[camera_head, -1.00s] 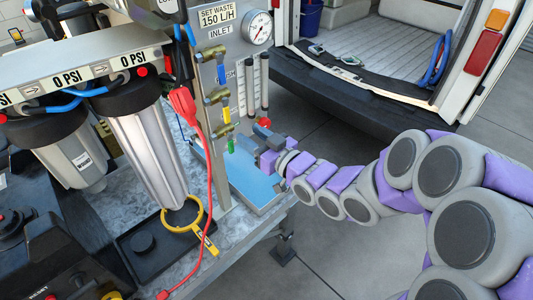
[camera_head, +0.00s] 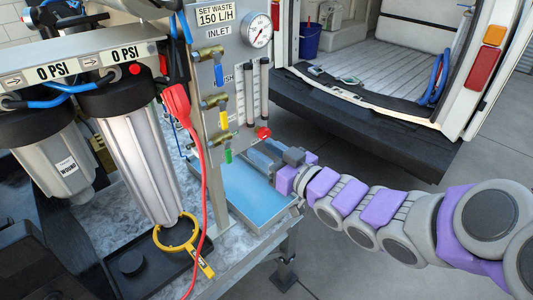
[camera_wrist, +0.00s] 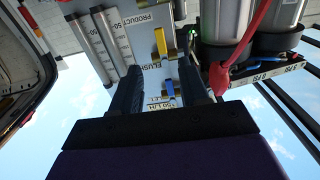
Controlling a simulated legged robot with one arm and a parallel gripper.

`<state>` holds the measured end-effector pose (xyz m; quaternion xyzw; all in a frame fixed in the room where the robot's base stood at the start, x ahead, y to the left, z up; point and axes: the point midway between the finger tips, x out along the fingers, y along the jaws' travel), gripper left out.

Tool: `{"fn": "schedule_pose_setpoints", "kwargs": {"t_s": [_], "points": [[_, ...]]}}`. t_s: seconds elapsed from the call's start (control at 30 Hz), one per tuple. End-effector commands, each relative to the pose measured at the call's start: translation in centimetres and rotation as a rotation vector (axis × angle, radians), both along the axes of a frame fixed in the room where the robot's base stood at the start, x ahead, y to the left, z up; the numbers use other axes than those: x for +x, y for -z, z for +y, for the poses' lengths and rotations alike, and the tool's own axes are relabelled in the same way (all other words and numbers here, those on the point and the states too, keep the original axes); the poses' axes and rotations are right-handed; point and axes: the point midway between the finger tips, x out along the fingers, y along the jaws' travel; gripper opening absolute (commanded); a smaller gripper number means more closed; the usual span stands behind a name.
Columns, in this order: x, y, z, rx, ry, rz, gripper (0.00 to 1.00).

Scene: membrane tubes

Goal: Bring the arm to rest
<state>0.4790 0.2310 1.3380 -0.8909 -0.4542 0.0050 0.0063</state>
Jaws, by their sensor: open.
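My purple and grey arm reaches in from the right in the head view. My gripper (camera_head: 272,153) is above the far end of the blue tray (camera_head: 255,197), beside the valve panel (camera_head: 225,60). In the wrist view the two dark fingers of my gripper (camera_wrist: 162,85) stand apart with nothing held between them. Beyond them, the yellow valve handle (camera_wrist: 160,41) and the blue valve handle (camera_wrist: 170,91) show on the panel. I cannot tell the exact gap between my fingers and the panel.
A red cable (camera_head: 199,165) hangs left of the panel, by the filter housings (camera_head: 136,150). A yellow ring wrench (camera_head: 178,236) lies on a black tray. An open van (camera_head: 365,60) stands behind. Open floor (camera_head: 345,270) lies below my arm.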

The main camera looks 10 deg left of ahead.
Motion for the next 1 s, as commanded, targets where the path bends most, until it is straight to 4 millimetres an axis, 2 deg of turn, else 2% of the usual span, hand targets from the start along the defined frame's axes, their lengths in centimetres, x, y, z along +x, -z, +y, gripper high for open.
{"fn": "schedule_pose_setpoints", "kwargs": {"t_s": [0.3,0.37,0.47,0.6,0.73,0.87,1.0], "points": [[0.2,0.2,-0.2,-0.012,0.011,0.005,0.45],[0.4,0.7,-0.7,-0.039,0.033,0.018,0.45],[1.3,2.6,-2.6,-0.132,0.112,0.072,0.45],[1.8,6.3,-7.6,-0.322,0.280,0.204,0.45],[0.6,9.6,-13.0,-0.484,0.434,0.367,0.45],[-2.6,12.2,-18.0,-0.615,0.564,0.553,0.45],[-7.9,14.1,-22.3,-0.720,0.674,0.775,0.45]]}}
